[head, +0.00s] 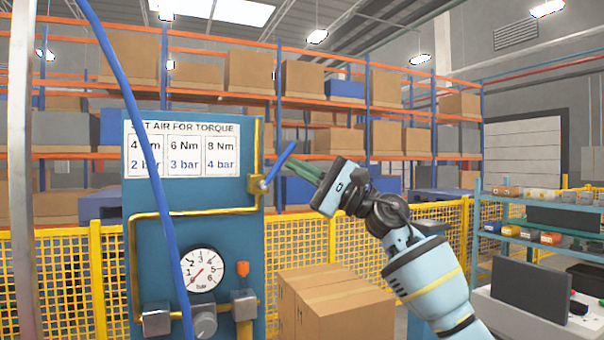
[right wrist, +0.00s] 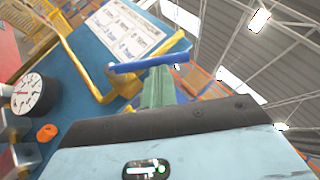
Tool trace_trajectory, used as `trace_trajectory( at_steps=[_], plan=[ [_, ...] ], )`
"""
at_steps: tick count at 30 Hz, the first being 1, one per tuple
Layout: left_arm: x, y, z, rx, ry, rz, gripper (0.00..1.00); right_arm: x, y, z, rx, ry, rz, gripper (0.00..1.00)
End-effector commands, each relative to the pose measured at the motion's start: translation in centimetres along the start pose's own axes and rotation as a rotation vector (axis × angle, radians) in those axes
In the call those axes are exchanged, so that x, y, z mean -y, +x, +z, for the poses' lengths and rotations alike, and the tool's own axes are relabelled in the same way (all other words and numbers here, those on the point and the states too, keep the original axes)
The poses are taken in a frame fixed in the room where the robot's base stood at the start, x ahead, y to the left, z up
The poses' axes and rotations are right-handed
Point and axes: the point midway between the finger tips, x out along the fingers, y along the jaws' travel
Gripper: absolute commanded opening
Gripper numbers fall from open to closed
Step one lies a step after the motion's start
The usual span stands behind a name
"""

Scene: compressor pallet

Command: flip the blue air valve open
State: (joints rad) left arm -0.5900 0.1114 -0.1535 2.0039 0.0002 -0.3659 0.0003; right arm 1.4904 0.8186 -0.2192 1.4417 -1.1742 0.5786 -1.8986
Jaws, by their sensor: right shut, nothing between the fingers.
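The blue air valve (head: 280,165) is a bar-shaped handle on the yellow pipe at the right edge of the blue panel. In the head view it slants up to the right from its pivot. It also shows in the right wrist view (right wrist: 148,64), just past the fingertips. My right gripper (head: 300,167) has green fingers, shut and empty, just right of the handle. In the right wrist view its fingers (right wrist: 157,88) overlap the handle's near side; I cannot tell whether they touch it. My left gripper is not in view.
The blue panel (head: 192,195) carries a torque chart (head: 182,148), a pressure gauge (head: 202,272), a grey knob (head: 203,320) and an orange part (head: 243,268). A blue hose (head: 140,115) hangs in front. Cardboard boxes (head: 340,312) stand below my right arm. Yellow fencing (head: 300,242) stands behind.

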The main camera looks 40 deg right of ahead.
Motion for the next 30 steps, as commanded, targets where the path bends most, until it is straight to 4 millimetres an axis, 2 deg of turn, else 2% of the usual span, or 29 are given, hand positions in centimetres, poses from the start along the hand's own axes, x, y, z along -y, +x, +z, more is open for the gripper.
trace_trajectory(
  at_steps=[1,6,14,30],
  plan=[
    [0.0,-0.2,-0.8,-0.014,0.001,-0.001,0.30,0.9,0.4,0.5,0.000,-0.030,0.033,0.00],
    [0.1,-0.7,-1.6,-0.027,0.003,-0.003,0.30,1.0,1.4,1.0,0.001,-0.065,0.093,0.00],
    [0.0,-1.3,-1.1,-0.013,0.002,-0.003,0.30,1.3,2.6,1.8,0.000,-0.063,0.091,0.00],
    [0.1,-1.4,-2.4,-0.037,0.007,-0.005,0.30,1.3,3.7,2.4,-0.001,-0.061,0.091,0.00]
  ],
)
